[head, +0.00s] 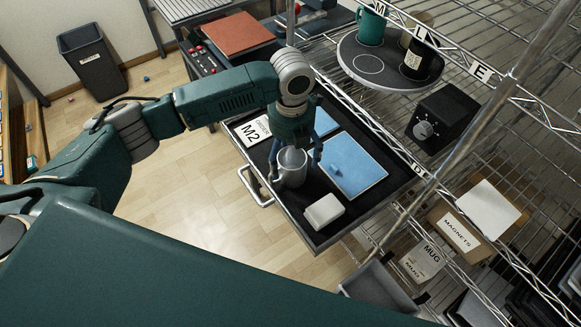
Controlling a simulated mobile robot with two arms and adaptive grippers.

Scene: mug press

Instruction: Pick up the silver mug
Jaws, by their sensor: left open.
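The silver mug (291,168) stands in the open black drawer, near its left side. My left gripper (296,160) comes down over the mug from above, with its fingers spread around it. The fingers are open; whether either one touches the mug cannot be told. The gripper's palm hides part of the area behind the mug's rim. My right gripper is not in view.
The drawer (309,228) also holds a white block (324,211) and a blue panel (352,165). Wire shelving rises close on the right, with a round tray (365,90) bearing a green mug (371,27) and a dark one. A black dial box (441,118) sits there too.

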